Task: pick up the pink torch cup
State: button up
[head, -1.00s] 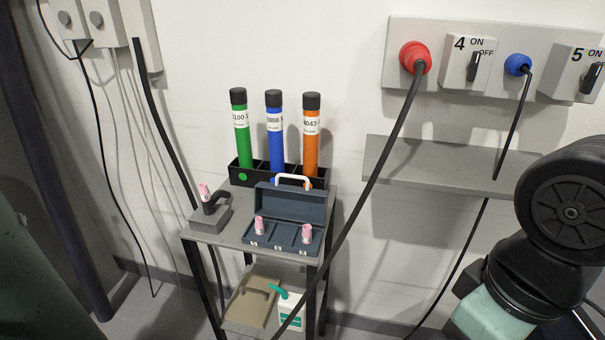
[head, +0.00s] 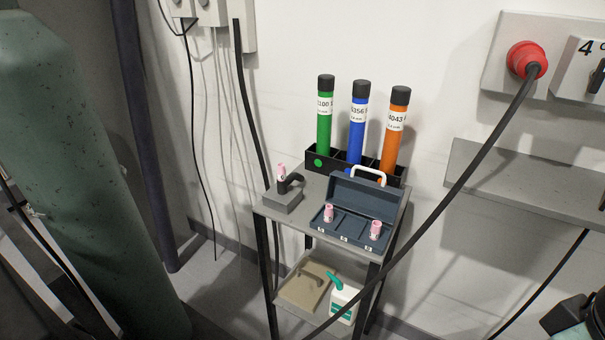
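Three pink cups show in the head view. One pink torch cup (head: 281,171) sits upright on the black torch, which rests on a grey block (head: 284,204) at the left of the small cart's top. Two more pink cups, a left one (head: 328,212) and a right one (head: 376,229), stand in compartments of the open dark blue case (head: 345,236). My gripper is not in view; only a dark part of my arm shows at the lower right corner.
The cart (head: 270,211) stands against the wall. Green, blue and orange tubes stand in a black rack (head: 312,156) behind the case. A thick black cable (head: 440,215) hangs across the cart's right front. A green gas cylinder (head: 80,170) stands at left. A jug (head: 343,300) is on the lower shelf.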

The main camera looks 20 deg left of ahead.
aim_at(281, 173)
jog(key=u, duration=0.6)
jog(key=i+l+u, duration=0.1)
jog(key=i+u, duration=0.15)
jog(key=u, duration=0.15)
jog(key=i+l+u, duration=0.15)
jog(key=u, duration=0.2)
jog(key=i+l+u, duration=0.2)
jog(key=u, duration=0.2)
jog(key=i+l, duration=0.4)
